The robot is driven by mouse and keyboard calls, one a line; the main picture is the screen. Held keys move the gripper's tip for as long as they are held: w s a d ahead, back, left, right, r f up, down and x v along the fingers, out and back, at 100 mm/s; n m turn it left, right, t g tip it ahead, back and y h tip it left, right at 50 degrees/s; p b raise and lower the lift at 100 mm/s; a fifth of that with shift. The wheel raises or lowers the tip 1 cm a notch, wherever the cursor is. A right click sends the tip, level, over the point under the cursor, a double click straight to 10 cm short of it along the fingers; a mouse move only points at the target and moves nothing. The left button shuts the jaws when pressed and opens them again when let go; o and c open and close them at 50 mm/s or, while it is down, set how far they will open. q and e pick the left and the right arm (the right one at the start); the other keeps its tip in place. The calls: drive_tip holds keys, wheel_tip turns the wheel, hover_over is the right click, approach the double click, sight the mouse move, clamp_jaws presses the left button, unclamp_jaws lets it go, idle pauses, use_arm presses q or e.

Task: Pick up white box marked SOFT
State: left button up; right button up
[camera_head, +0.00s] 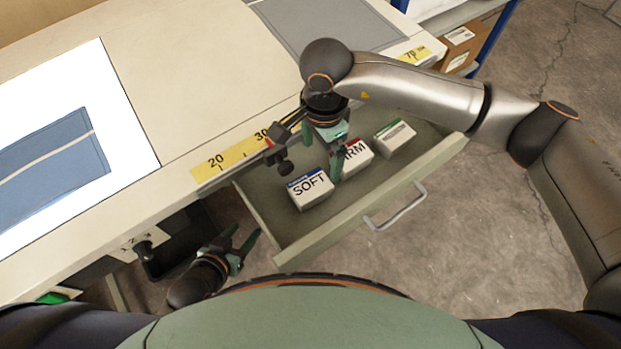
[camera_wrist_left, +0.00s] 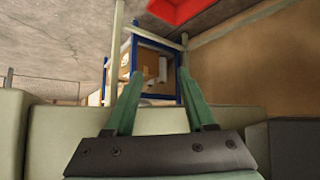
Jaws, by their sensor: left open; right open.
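The white box marked SOFT (camera_head: 310,189), with a blue edge, lies in the open drawer (camera_head: 287,226) near its left end. A box with a red edge marked with letters ending in RM (camera_head: 356,156) lies to its right, partly hidden by my right gripper. A third box with a green edge (camera_head: 394,138) lies further right. My right gripper (camera_head: 337,169) is open above the drawer, between the SOFT box and the red-edged box. My left gripper (camera_head: 243,247) is open and empty, low in front of the table, left of the drawer. Its fingers also show in the left wrist view (camera_wrist_left: 158,105).
The table (camera_head: 205,75) with a yellow number strip (camera_head: 236,156) overhangs the drawer's back. The drawer's handle (camera_head: 396,207) sticks out in front. A knob (camera_head: 144,248) is under the table's edge at left. A blue-framed shelf with cartons (camera_head: 462,40) stands at back right.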

sight(319, 181)
drive_tip(key=f, duration=1)
drive_tip(key=shift+s+a+f, duration=0.15)
drive_tip(key=shift+s+f, duration=0.05)
drive_tip(key=shift+s, duration=0.05)
drive_tip(key=c, duration=1.3)
drive_tip(key=shift+c, duration=0.2)
drive_tip(key=shift+r, duration=0.15)
